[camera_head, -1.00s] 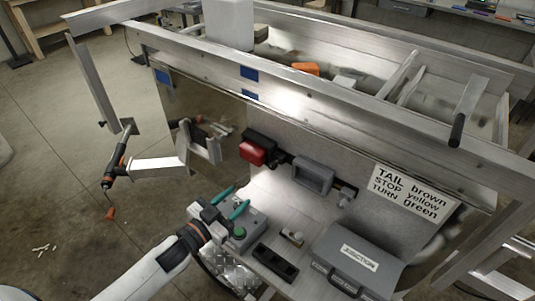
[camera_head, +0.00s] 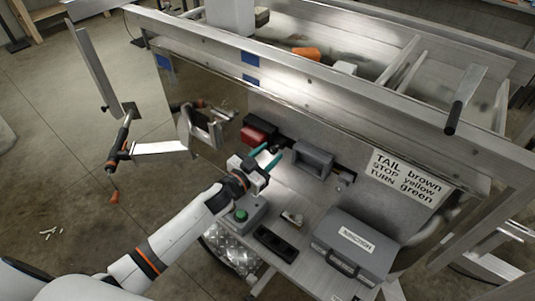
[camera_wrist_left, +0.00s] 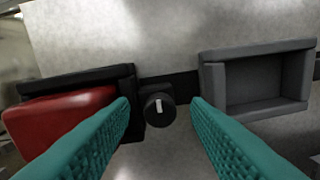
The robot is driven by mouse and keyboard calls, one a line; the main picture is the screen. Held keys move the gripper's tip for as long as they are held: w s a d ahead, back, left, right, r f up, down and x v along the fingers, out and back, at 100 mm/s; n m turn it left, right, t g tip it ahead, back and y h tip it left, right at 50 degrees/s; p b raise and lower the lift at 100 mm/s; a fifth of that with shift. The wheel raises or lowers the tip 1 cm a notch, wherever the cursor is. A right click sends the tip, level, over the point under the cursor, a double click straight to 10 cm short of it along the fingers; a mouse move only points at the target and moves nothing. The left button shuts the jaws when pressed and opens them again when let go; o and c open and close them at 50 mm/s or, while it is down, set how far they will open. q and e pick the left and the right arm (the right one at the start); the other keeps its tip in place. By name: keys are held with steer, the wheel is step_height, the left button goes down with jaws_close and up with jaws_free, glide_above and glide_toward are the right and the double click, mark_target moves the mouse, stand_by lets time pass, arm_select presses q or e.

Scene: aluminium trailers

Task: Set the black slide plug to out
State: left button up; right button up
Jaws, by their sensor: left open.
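A round black knob with a white mark, which looks like the black slide plug (camera_wrist_left: 158,110), shows in the left wrist view. It sits on a dark horizontal strip between the red lamp (camera_wrist_left: 60,118) and the hollow grey housing (camera_wrist_left: 258,82). My left gripper (camera_head: 273,150) is open, and its teal fingers reach toward the upright panel. In the wrist view one finger is on each side of the knob, with visible gaps. I cannot tell how far the tips are from the panel. In the head view the gripper largely hides the knob. My right gripper is not in view.
Below stand a grey box with a green button (camera_head: 240,214), a black switch block (camera_head: 275,243) and a grey junction case (camera_head: 352,248). The red lamp (camera_head: 257,131) and grey housing (camera_head: 313,161) flank the gripper. A metal rail (camera_head: 330,98) runs above.

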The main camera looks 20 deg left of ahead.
arm_select(q)
jaws_close()
steer(key=shift+s+d, duration=0.15)
steer(key=shift+d, duration=0.25)
steer(key=shift+s+d+p, duration=0.15)
steer(key=shift+s+d, duration=0.1)
steer(key=shift+d, duration=0.4)
steer(key=shift+s+d+p, duration=0.15)
steer(key=shift+s+d, duration=0.05)
steer(key=shift+d, duration=0.4)
steer(key=shift+c, duration=1.5)
jaws_free()
steer(key=shift+f, duration=0.1)
steer(key=o, duration=0.3)
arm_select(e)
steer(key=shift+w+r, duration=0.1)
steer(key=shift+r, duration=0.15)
